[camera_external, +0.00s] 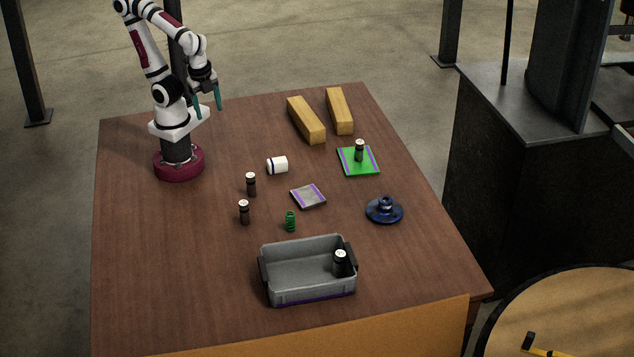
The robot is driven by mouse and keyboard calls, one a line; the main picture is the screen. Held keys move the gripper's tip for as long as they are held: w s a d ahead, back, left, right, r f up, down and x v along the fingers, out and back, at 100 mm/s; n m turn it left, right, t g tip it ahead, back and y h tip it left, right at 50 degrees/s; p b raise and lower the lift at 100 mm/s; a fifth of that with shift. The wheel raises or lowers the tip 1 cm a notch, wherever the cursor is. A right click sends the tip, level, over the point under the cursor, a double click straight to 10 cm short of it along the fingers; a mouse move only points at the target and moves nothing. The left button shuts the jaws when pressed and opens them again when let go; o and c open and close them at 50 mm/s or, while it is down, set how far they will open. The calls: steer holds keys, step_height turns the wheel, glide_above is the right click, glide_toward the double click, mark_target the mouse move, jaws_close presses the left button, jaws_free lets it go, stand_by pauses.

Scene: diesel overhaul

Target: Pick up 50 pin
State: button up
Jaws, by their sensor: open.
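My gripper (208,106) is open and empty, with its teal fingers pointing down above the table's back left, beside my base. It is well apart from all the parts. Dark upright cylinders with white tops look like pins: one (251,185) stands left of centre, and another (244,213) stands just in front of it. A third (359,151) stands on a green tray (371,168), and a fourth (340,264) is inside the grey bin (310,289). Any markings on the tops are too small to read, so I cannot tell which is the 50 pin.
A white cylinder (277,165) lies near the centre. A small grey pad (308,197), a green coil-like part (290,222) and a blue flanged part (385,210) are on the table. Two wooden blocks (306,121) (340,111) lie at the back. The table's left side is clear.

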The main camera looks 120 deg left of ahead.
steer(key=w+d+n, duration=0.1)
steer(key=w+d, duration=0.4)
steer(key=w, duration=0.6)
steer(key=n+h, duration=0.2)
glide_above(246, 213)
step_height(246, 213, down, 6)
steer(key=f, duration=1)
steer(key=s+a+f, duration=0.1)
steer(key=f, duration=0.4)
steer(key=shift+f, duration=0.2)
jaws_close()
